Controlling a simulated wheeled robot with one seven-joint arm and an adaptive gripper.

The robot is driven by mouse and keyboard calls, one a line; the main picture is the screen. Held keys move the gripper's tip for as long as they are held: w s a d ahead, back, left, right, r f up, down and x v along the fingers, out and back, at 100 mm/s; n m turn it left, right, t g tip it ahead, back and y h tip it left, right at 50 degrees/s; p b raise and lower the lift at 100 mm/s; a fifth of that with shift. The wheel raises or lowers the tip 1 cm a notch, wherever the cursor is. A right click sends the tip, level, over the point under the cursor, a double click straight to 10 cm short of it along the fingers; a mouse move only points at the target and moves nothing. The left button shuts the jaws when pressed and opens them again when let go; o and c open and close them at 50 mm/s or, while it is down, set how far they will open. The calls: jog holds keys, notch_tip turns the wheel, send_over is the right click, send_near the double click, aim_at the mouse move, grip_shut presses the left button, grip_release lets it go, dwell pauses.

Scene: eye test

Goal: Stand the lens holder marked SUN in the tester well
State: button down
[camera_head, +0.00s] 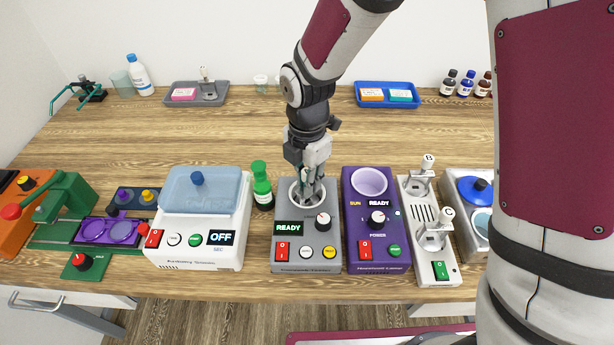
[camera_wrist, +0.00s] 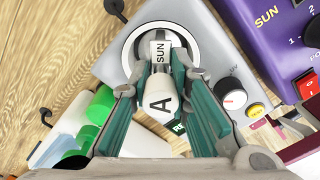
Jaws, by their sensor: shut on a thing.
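The lens holder marked SUN (camera_wrist: 161,103) has a white knob lettered A, and its SUN label faces the wrist camera. My gripper (camera_wrist: 162,75) is shut on it, with one teal finger on each side. In the head view my gripper (camera_head: 308,184) points down into the round well of the grey tester (camera_head: 310,257), whose display reads READY. The well's pale rim (camera_wrist: 128,50) surrounds the lower part of the holder in the wrist view. The holder's foot is hidden, so I cannot tell whether it touches the well's floor.
A purple device (camera_head: 375,258) with an open round cup stands close on the right. Beyond it is a white rack (camera_head: 440,273) with holders B (camera_head: 428,163) and C (camera_head: 447,215). A green bottle (camera_head: 262,186) and a white blue-lidded machine (camera_head: 195,250) stand left.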

jog(key=shift+f, duration=0.3)
dwell(0.7)
jog(key=c, duration=1.1)
grip_release()
jog(key=shift+r+p, duration=1.3)
jog(key=shift+r, duration=1.7)
